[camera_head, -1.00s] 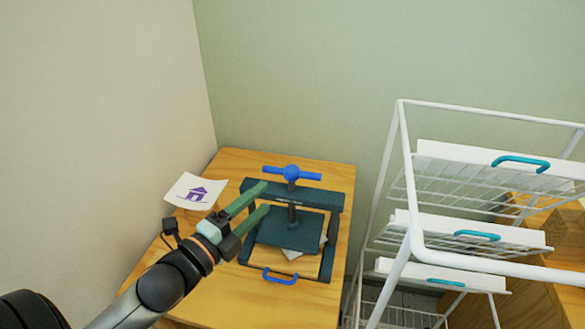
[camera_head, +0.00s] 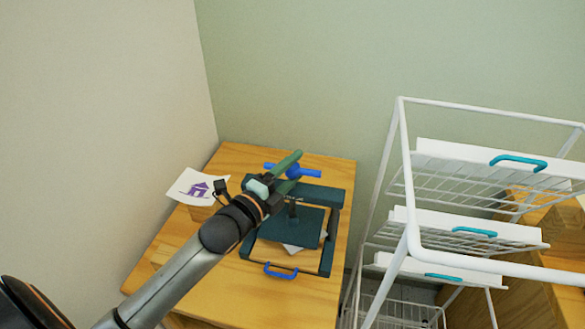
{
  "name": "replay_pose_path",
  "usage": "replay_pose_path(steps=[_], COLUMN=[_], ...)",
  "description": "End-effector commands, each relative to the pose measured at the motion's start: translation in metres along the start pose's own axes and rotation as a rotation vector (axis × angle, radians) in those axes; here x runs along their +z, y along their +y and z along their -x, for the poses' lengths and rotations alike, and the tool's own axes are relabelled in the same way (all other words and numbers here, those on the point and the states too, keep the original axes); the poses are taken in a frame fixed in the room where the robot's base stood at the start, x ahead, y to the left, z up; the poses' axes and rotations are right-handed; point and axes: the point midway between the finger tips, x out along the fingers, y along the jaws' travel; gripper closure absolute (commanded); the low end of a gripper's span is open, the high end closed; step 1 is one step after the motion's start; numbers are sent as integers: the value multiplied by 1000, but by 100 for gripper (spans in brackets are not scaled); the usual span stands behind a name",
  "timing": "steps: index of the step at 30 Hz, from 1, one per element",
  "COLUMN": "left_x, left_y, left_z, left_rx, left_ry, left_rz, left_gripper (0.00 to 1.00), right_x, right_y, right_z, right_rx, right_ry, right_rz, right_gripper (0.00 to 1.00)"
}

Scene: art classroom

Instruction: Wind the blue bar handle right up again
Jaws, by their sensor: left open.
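The blue bar handle (camera_head: 306,171) sits on top of the dark teal press (camera_head: 325,195), its bar lying across from left to right. A dark screw runs down from it to the flat press plate (camera_head: 290,225), which is above a light sheet (camera_head: 303,247). My left gripper (camera_head: 291,171) is open at the handle, its green fingers pointing up and right. One finger crosses in front of the bar near its hub; I cannot tell whether it touches. The fingers and wrist hide part of the handle and the press beam. My right gripper is not in view.
The press stands on a wooden table (camera_head: 205,268) by the corner walls. A blue front pull (camera_head: 281,271) is on the press. A printed sheet with a purple house (camera_head: 191,187) lies left. A white wire drawer rack (camera_head: 410,217) stands right.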

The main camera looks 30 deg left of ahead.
Motion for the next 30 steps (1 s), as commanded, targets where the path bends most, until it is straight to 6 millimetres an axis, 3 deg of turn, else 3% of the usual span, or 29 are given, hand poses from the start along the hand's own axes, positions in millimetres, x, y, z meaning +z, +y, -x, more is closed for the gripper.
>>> replay_pose_path(steps=[6,22,30], left_x=[0,0,0], left_y=[0,0,0], left_z=[0,0,0], left_rx=[0,1,1], left_ry=[0,0,0], left_rz=[0,0,0], left_gripper=[41,100,100], right_x=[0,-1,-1], right_y=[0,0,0], right_z=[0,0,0], right_rx=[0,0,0], right_ry=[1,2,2], right_rz=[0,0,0], right_gripper=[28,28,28])
